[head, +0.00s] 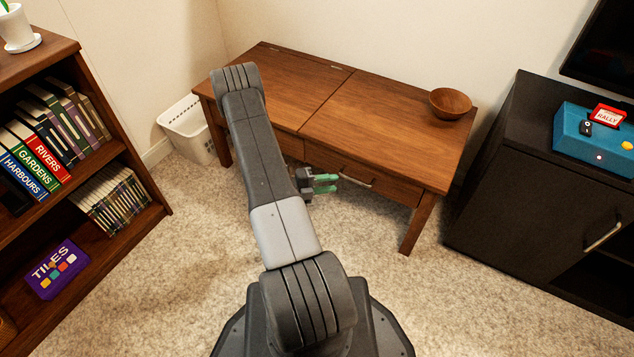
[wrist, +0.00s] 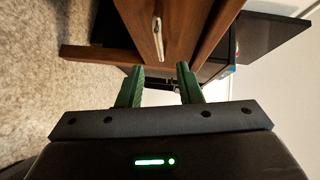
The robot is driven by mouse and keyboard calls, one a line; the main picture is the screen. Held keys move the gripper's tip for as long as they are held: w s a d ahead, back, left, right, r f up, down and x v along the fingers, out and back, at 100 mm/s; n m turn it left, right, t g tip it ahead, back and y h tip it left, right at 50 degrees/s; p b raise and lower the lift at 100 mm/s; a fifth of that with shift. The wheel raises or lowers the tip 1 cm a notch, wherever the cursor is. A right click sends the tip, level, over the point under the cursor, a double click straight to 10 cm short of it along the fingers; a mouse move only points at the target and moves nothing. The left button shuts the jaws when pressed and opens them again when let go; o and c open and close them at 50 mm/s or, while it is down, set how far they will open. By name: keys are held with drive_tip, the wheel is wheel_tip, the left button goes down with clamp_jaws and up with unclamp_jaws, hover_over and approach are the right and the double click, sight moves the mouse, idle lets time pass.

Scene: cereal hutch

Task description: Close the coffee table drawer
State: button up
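The coffee table (head: 385,120) is brown wood and stands against the back wall in the head view. Its right drawer (head: 390,188) has a pale bar handle (head: 355,180) on its front. I cannot tell how far the drawer stands out from the table. In the wrist view the drawer front (wrist: 140,17) and its handle (wrist: 158,38) are straight ahead, beyond the fingertips. My gripper (head: 337,183) has green fingers and is just left of the handle in the head view. In the wrist view my gripper (wrist: 160,67) is open, with nothing between its fingers.
A wooden bowl (head: 450,103) sits on the tabletop's right end. A white basket (head: 186,126) stands left of the table. A bookshelf (head: 150,218) is at left and a black cabinet (head: 540,185) at right. Carpet (head: 440,300) in front is clear.

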sight(357, 180)
drive_tip(key=shift+v, duration=1.95)
drive_tip(key=shift+w+d+f, duration=0.1)
drive_tip(key=shift+d, duration=0.05)
drive_tip(key=b+x, duration=0.2)
drive_tip(key=x, duration=1.1)
drive_tip(key=shift+d+b, duration=0.35)
drive_tip(key=shift+b, duration=0.05)
drive_tip(key=shift+a, duration=0.15)
